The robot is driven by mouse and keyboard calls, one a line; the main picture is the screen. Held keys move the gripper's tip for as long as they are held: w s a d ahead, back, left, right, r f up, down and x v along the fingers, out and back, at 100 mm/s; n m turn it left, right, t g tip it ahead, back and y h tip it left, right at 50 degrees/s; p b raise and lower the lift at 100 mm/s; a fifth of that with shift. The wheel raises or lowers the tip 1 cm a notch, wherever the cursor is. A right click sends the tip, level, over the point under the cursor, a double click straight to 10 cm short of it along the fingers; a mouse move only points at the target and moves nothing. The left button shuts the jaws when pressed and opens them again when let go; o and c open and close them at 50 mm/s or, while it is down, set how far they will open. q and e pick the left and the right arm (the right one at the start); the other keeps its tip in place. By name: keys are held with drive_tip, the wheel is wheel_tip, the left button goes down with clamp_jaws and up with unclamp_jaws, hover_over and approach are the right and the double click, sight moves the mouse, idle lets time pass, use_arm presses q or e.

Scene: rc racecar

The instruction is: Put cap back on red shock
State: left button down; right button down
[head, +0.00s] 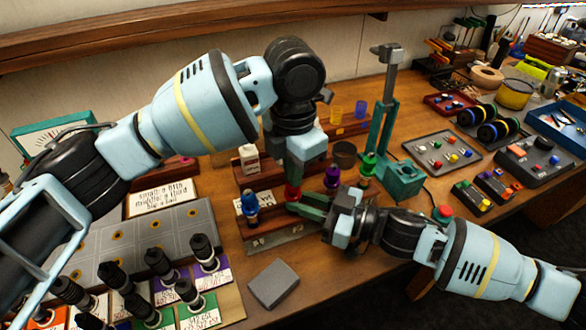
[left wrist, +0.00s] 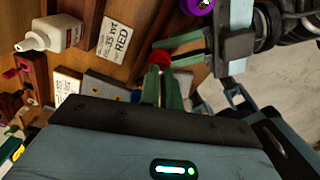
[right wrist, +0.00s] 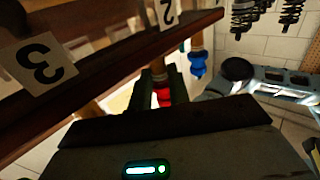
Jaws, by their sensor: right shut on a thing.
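The red shock (head: 292,192) stands at the rack in the middle of the bench, between the blue and purple ones. My right gripper (head: 297,206) reaches in from the right, shut on the red shock; its red part (right wrist: 163,96) shows between the fingers in the right wrist view. My left gripper (head: 293,180) points down from above, fingertips at the red top (left wrist: 160,57) in the left wrist view. A narrow gap shows between its fingers; I cannot tell whether they grip. The cap cannot be told apart from the shock's red top.
A blue shock (head: 250,207) stands to the left; a purple one (head: 332,177) and a green one (head: 369,163) to the right. A white bottle (head: 249,158) is behind. A grey block (head: 273,283) lies in front. Several black shocks (head: 160,263) stand front left.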

use_arm(q)
drive_tip(key=shift+m, duration=0.4)
drive_tip(key=c, duration=1.6)
unclamp_jaws()
drive_tip(key=shift+r, duration=0.1)
drive_tip(key=shift+r, duration=2.2)
